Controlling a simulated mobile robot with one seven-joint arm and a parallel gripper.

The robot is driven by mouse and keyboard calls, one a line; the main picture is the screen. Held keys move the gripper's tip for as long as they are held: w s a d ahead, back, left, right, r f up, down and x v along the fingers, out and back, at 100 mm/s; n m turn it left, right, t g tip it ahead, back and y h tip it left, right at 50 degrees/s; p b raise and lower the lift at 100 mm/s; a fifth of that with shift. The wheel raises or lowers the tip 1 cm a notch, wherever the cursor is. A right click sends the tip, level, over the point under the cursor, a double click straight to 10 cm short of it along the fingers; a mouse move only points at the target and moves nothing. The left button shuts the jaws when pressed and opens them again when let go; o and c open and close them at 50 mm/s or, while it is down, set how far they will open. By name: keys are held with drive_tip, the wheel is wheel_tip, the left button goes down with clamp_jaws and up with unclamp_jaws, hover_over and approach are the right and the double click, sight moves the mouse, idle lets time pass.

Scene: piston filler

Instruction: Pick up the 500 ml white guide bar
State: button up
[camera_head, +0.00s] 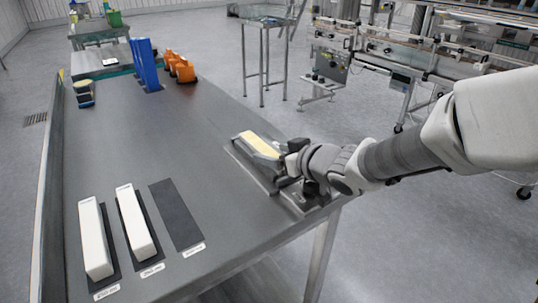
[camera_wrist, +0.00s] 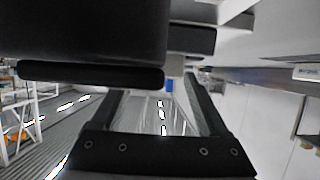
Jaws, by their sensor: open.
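Two white guide bars lie on dark mats at the front left of the grey table in the head view: a left bar (camera_head: 95,240) and a right bar (camera_head: 138,222). The small labels in front are too small to read surely, so I cannot tell which is the 500 ml one. My gripper (camera_head: 287,168) is at the table's right edge, well to the right of both bars, beside a metal fixture (camera_head: 272,181) with a pale yellow block (camera_head: 260,145) at its far end. The jaws are open. The wrist view shows dark gripper parts close up and neither white bar clearly.
A bare dark mat (camera_head: 176,215) lies right of the bars. Blue uprights (camera_head: 146,65), orange items (camera_head: 180,67) and a small container (camera_head: 84,93) stand at the far end. The table's middle is clear. Conveyor machinery (camera_head: 400,50) stands beyond on the right.

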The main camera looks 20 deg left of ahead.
drive_tip(key=shift+w+a+f, duration=0.15)
drive_tip(key=shift+w+a, duration=0.2)
drive_tip(key=shift+a, duration=0.05)
clamp_jaws()
